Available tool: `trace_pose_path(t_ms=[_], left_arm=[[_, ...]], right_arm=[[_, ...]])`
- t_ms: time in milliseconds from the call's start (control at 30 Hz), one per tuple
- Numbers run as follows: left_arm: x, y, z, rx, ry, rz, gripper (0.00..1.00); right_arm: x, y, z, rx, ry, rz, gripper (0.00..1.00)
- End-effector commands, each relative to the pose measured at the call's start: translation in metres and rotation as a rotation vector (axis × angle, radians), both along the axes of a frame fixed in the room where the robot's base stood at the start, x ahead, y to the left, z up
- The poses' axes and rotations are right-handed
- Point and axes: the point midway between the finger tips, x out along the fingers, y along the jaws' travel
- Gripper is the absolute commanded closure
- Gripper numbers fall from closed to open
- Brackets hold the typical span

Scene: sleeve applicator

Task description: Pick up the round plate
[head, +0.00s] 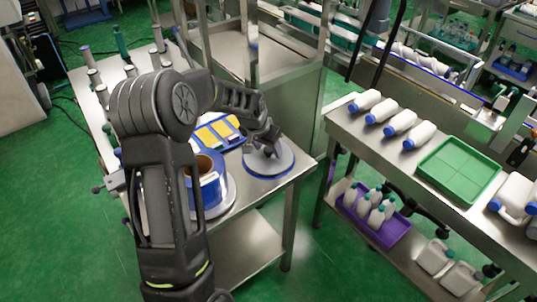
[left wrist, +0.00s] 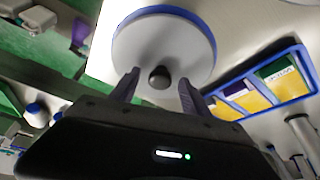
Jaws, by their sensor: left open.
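The round plate (head: 284,163) is a pale grey disc with a blue rim, lying on the metal table near its right corner. It also shows in the left wrist view (left wrist: 165,38), with a dark knob (left wrist: 160,77) on it. My left gripper (head: 266,150) is over the plate. In the left wrist view my left gripper (left wrist: 158,90) is open, with one finger on each side of the knob. Whether the fingers touch it I cannot tell. My right gripper is in neither view.
A blue roll (head: 210,190) stands on another pale disc beside my arm. A blue tray (head: 215,132) with yellow compartments lies behind the plate; several grey posts stand further left. The right-hand table holds white bottles (head: 400,122) and a green tray (head: 460,165).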

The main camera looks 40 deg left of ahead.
Motion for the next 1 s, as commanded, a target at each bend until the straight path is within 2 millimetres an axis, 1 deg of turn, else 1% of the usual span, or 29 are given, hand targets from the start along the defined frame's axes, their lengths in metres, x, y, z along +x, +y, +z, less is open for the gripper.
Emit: trace_pose_path(t_ms=[533, 1000], left_arm=[[-0.0001, 0.0001, 0.0003, 0.0, 0.0, 0.0, 0.45], [-0.0002, 0.0001, 0.0002, 0.0, 0.0, 0.0, 0.83]], right_arm=[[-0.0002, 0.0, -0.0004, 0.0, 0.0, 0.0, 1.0], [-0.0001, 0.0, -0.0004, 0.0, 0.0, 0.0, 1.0]])
